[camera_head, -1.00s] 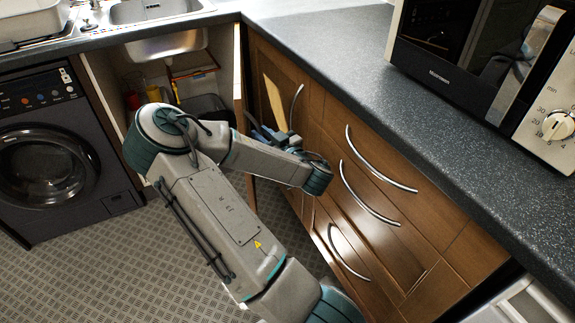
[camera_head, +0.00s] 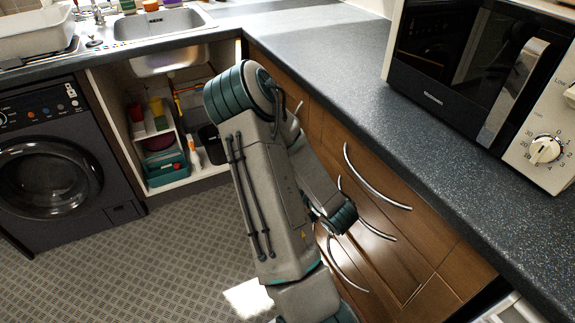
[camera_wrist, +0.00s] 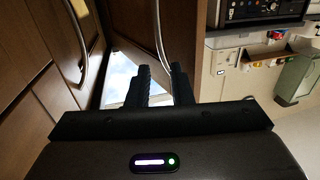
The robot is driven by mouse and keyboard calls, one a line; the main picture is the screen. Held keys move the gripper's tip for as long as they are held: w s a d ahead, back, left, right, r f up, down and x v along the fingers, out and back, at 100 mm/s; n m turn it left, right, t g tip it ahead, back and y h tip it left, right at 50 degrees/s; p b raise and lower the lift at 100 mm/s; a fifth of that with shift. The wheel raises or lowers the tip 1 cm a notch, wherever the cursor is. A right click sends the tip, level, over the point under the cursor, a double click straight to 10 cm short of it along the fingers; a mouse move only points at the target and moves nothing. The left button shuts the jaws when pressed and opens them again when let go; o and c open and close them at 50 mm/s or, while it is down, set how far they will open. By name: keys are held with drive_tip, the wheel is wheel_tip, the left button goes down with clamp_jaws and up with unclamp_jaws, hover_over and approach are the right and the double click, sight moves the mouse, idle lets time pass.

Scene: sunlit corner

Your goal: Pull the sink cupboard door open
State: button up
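The sink cupboard (camera_head: 112,110) stands open under the sink in the head view, its inside plainly seen. Its door is hidden behind my arm there. In the wrist view a brown door panel (camera_wrist: 130,28) with a curved silver handle (camera_wrist: 158,25) stands ahead, which looks like the sink cupboard door. My gripper (camera_wrist: 160,70) is at the lower end of that handle. Its two dark fingers are apart, and the handle's end shows between or just beyond the tips. I cannot tell whether they touch it. The gripper is hidden in the head view.
Brown drawers with curved handles (camera_head: 374,180) are close on the right of my arm. A dark washing machine (camera_head: 52,165) stands left of the cupboard. A shelf (camera_head: 160,150) and several containers are inside it. The patterned floor (camera_head: 150,260) in front is clear.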

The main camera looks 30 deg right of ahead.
drive_tip(key=s+p, duration=0.2)
drive_tip(key=p, duration=0.2)
drive_tip(key=shift+d+p, duration=0.15)
drive_tip(key=shift+p, duration=0.15)
idle(0.4)
drive_tip(key=shift+r, duration=0.1)
drive_tip(key=w+a+r+g+h+p, duration=0.2)
drive_tip(key=w+r+g+p, duration=0.15)
drive_tip(key=r, duration=0.35)
drive_tip(key=w+a+r+g+h+p, duration=0.2)
drive_tip(key=r+g+p, duration=0.2)
drive_tip(key=r, duration=0.3)
drive_tip(key=s+a+r+g+y+p, duration=0.1)
drive_tip(key=s+a+r+g+p, duration=0.2)
drive_tip(key=s+a+r, duration=0.4)
drive_tip(key=s+a+r+m+g+y+p, duration=0.1)
drive_tip(key=s+a+r+g+p, duration=0.2)
drive_tip(key=s+a+r, duration=0.4)
drive_tip(key=s+a+g, duration=0.1)
drive_tip(key=s, duration=0.3)
drive_tip(key=shift+s+a+r+g, duration=0.3)
drive_tip(key=shift+s+g, duration=0.05)
